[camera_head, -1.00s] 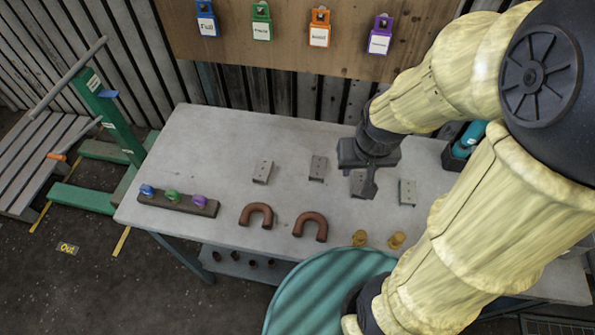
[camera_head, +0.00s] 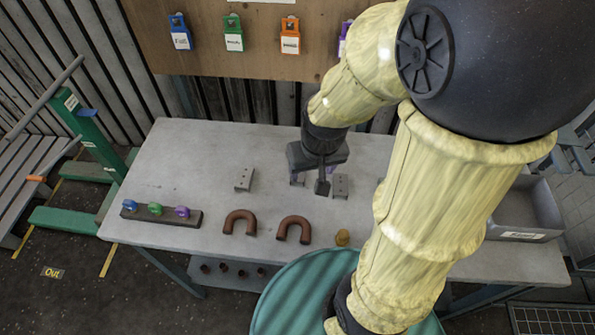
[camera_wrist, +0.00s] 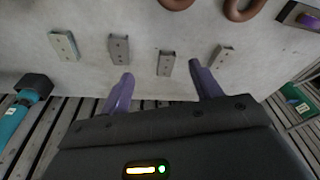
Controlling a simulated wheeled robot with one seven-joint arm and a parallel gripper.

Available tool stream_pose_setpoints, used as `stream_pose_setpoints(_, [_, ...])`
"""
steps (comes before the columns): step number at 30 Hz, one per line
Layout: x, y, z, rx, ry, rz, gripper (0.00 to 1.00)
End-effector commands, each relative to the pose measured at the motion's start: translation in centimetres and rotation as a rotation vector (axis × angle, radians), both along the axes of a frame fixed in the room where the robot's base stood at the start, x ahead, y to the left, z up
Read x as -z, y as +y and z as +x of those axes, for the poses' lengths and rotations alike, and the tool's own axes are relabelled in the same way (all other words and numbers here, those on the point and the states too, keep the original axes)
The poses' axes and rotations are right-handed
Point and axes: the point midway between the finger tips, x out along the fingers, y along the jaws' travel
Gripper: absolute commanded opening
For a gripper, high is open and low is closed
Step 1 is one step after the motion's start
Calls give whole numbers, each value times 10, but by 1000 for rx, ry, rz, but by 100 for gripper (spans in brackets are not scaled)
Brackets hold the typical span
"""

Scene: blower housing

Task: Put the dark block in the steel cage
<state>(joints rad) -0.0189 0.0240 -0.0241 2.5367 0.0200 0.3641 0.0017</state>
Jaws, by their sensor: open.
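My gripper (camera_head: 312,183) hangs low over the back half of the grey table. In the wrist view its two purple fingers (camera_wrist: 162,86) are apart, with nothing held between them. Several small drilled metal pieces stand in a row beyond them: one far left (camera_wrist: 62,46), one near the left finger (camera_wrist: 119,50), one between the fingertips (camera_wrist: 166,64) and one by the right finger (camera_wrist: 220,56). All look grey, so I cannot tell whether one is the dark block. I see nothing I can name as the steel cage.
A grey tray (camera_head: 525,212) stands right.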

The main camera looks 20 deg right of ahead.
Motion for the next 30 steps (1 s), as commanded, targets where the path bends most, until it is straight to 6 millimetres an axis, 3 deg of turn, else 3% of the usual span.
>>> stream_pose_setpoints(9, [-23,-1,64,210,147,48,64])
stream_pose_setpoints(16, [-25,0,108,342,209,37,64])
stream_pose_setpoints(30, [-20,0,116,368,216,35,64])
